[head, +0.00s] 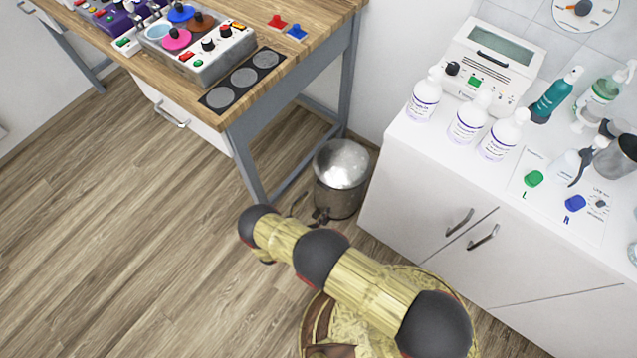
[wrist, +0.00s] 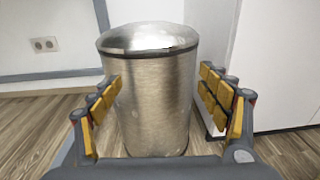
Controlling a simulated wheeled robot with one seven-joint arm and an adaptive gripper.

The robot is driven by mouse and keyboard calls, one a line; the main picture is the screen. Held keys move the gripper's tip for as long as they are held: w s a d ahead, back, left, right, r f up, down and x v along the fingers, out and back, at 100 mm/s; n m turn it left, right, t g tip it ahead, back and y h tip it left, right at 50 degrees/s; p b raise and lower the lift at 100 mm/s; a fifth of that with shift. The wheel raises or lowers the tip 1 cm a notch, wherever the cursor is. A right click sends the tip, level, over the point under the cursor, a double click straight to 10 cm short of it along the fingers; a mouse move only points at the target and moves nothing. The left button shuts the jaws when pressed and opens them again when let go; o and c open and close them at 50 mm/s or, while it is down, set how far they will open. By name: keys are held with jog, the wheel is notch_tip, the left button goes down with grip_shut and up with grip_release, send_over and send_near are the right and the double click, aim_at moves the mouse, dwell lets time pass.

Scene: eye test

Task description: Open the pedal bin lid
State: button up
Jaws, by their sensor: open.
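The pedal bin (head: 340,190) is a brushed metal cylinder on the wooden floor, between the table and the white cabinet. Its domed lid (head: 342,162) looks shut; the lid also shows in the wrist view (wrist: 148,37). The bin body (wrist: 155,105) stands upright in the middle of the wrist view. My gripper (wrist: 160,95) is open, with one finger on each side of the bin in that view. It looks empty, and I cannot tell whether it touches the bin. In the head view my arm covers the floor in front of the bin, and I cannot make out the pedal.
A wooden table (head: 300,58) with grey legs (head: 245,165) stands left of the bin. A white cabinet (head: 420,195) with bottles on top stands close on the right. A wall with a socket (wrist: 45,44) is behind. The floor (head: 110,240) to the left is clear.

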aim_at(324, 186)
jog(key=shift+n+t, duration=0.3)
jog(key=shift+t, duration=0.2)
jog(key=w+d, duration=0.1)
jog(key=w, duration=0.1)
jog(key=w+d+r+b, duration=0.1)
jog(key=w, duration=0.2)
jog(key=w+d+b, duration=0.1)
jog(key=w, duration=0.1)
jog(key=shift+w+d+r, duration=0.2)
jog(key=shift+d+r, duration=0.05)
jog(key=shift+r, duration=0.05)
jog(key=shift+c, duration=0.6)
jog(key=shift+s, duration=0.1)
jog(key=c, duration=1.5)
jog(key=shift+d, duration=0.1)
jog(key=shift+c, duration=0.4)
